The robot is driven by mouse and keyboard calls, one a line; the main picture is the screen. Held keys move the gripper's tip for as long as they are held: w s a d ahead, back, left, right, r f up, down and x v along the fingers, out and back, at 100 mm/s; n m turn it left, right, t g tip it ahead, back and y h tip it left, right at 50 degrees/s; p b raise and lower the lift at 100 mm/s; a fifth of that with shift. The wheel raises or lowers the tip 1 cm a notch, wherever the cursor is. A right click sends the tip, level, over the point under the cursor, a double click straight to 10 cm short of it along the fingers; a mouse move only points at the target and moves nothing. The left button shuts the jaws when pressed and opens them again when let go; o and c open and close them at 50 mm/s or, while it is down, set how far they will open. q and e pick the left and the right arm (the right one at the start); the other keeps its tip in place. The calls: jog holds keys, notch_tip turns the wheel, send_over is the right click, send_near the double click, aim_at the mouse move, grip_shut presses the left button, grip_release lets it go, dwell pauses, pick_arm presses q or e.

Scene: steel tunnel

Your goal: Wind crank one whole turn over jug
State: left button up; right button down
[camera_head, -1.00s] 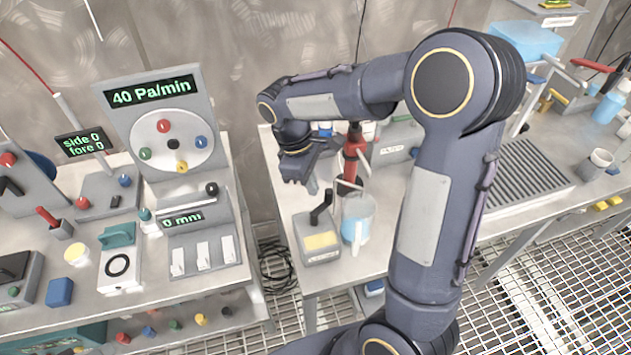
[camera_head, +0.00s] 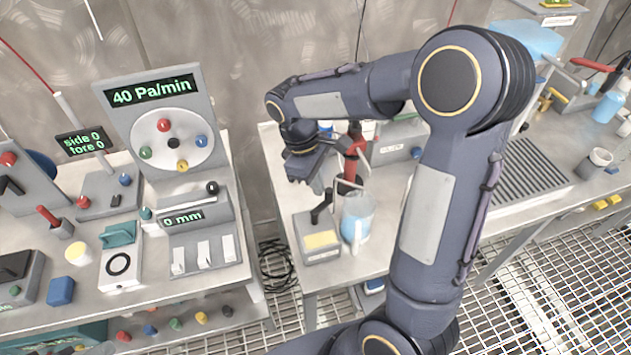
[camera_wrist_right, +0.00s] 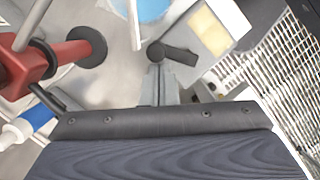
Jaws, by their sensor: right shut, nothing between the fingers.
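A black crank (camera_head: 321,207) stands on a grey box with a yellow panel (camera_head: 321,240) at the front left of the middle bench. The clear jug (camera_head: 357,222) with light blue contents stands just right of the box, and a pale bent pipe reaches over it. My right gripper (camera_head: 318,184) is shut and empty, close above and behind the crank. In the right wrist view, its closed fingers (camera_wrist_right: 158,86) point at the crank's round black end (camera_wrist_right: 156,51); I cannot tell whether they touch. The jug's blue (camera_wrist_right: 152,8) shows at the top edge. My left gripper is out of view.
A red post-like fitting (camera_head: 352,155) stands behind the jug, close to my right gripper; it is large at the left of the wrist view (camera_wrist_right: 60,55). The left bench holds a dial panel (camera_head: 172,143). A gap with coiled cable (camera_head: 275,265) separates the benches.

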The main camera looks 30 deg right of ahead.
jog(key=shift+s+d+m, duration=0.1)
jog(key=shift+d+m, duration=0.05)
jog(key=shift+m, duration=0.35)
jog(key=shift+s+d+m+y+p, duration=0.15)
jog(key=shift+s+m+p, duration=0.05)
jog(key=shift+m, duration=0.45)
jog(key=shift+s+d+m+y+p, duration=0.15)
jog(key=shift+m, duration=0.5)
jog(key=shift+s+d+m+g+y, duration=0.1)
jog(key=shift+s+m+g+y, duration=0.1)
jog(key=shift+m, duration=0.6)
jog(key=shift+s+m+g+y, duration=0.1)
jog(key=shift+m+y, duration=0.1)
jog(key=shift+m, duration=0.6)
jog(key=shift+w, duration=0.15)
